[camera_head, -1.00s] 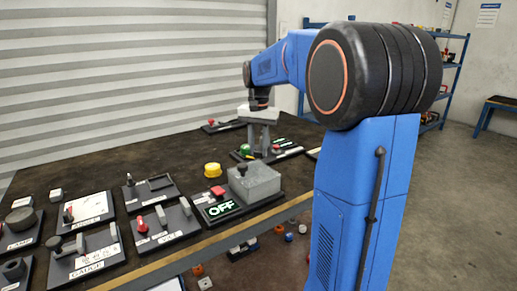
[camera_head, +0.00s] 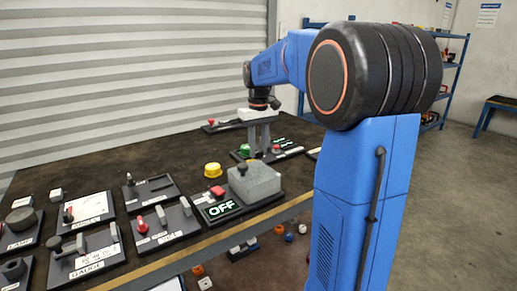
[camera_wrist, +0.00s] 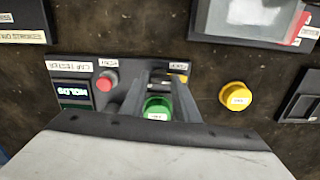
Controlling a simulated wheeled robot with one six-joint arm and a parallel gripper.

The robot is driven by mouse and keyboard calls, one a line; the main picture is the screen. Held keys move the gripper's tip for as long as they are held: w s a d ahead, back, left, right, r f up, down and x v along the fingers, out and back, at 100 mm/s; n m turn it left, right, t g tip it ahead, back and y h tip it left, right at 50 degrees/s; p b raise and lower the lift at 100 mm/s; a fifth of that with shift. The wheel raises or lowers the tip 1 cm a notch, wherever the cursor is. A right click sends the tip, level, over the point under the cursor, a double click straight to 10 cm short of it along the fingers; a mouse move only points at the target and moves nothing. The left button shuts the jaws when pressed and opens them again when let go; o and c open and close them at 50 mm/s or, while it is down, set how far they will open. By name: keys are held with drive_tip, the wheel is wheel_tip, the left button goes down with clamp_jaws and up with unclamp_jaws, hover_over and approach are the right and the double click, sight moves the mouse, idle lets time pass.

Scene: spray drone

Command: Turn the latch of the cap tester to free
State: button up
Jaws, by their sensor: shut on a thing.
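The cap tester (camera_wrist: 85,69) is a dark plate on the bench with a lit display (camera_wrist: 74,92), a red button (camera_wrist: 107,82) and a green cap (camera_wrist: 157,107). The upside-down display text seems to read HOLDS. My gripper (camera_wrist: 160,83) reaches down over the tester, one finger on each side of the green cap in the picture. It is shut on a dark part beyond the cap, apparently the latch, mostly hidden between the fingers. A small yellow mark shows beside it. In the head view my gripper (camera_head: 260,150) stands over the tester (camera_head: 286,154) at the bench's far right.
A yellow cap (camera_wrist: 237,96) stands on the bench near the tester and also shows in the head view (camera_head: 213,170). A grey block on a plate (camera_head: 255,181) with an OFF display stands nearer. Several other latch and gauge plates lie at the left.

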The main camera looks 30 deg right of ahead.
sight(259, 152)
drive_tip(key=shift+n, duration=0.6)
drive_tip(key=o, duration=1)
drive_tip(key=shift+o, duration=0.2)
wheel_tip(259, 152, up, 17)
drive_tip(key=shift+r, duration=0.2)
drive_tip(key=shift+s, duration=0.1)
